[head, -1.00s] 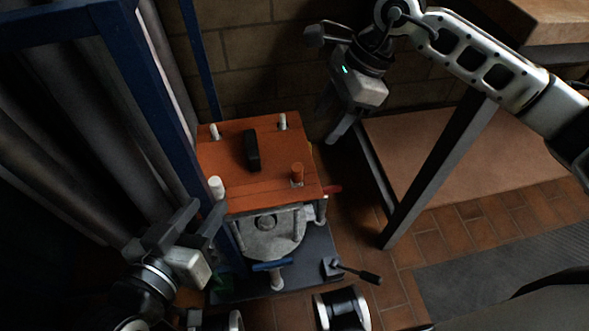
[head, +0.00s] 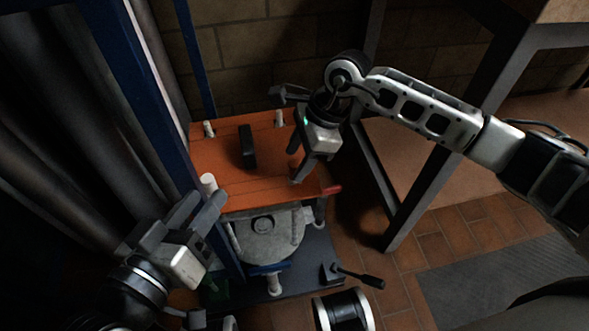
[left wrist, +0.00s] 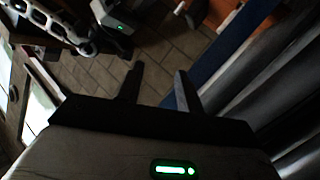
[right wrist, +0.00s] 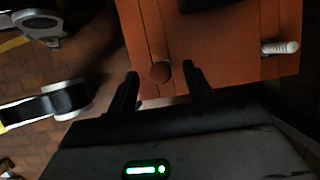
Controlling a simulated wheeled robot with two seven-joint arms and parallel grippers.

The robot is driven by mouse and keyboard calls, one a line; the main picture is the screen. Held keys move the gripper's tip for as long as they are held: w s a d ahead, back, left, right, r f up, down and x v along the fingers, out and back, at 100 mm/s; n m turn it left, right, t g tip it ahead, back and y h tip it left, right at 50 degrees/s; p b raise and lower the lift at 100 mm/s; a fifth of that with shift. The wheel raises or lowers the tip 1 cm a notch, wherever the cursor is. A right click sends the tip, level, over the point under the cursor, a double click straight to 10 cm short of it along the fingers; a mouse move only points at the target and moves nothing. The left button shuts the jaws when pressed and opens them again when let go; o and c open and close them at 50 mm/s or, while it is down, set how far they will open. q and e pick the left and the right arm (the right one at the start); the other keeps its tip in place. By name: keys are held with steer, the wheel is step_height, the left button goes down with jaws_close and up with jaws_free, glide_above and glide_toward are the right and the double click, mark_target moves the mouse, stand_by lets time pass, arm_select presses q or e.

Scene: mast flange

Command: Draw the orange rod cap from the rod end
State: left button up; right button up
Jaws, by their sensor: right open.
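The orange rod cap (right wrist: 160,73) shows in the right wrist view as a round top at the near edge of the orange plate (right wrist: 225,50). Contact cannot be told. My left gripper (head: 205,200) is open and empty near the plate's near left corner; its fingers are apart in the left wrist view (left wrist: 160,70).
White-capped rods stand at the plate's other corners (head: 208,129) (head: 279,118) (head: 208,181). A black handle (head: 247,147) rises from the plate. A red grip (head: 331,190) sticks out right. A blue post stands left, and a dark bench leg (head: 410,180) is at the right.

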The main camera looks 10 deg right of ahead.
steer(key=shift+x, duration=0.9)
steer(key=shift+f, duration=0.2)
steer(key=shift+r, duration=0.1)
steer(key=c, duration=0.9)
arm_select(q)
steer(key=shift+w+d+r, duration=0.1)
steer(key=shift+w+r, duration=0.1)
steer(key=shift+r, duration=0.5)
arm_select(e)
steer(key=shift+c, duration=0.7)
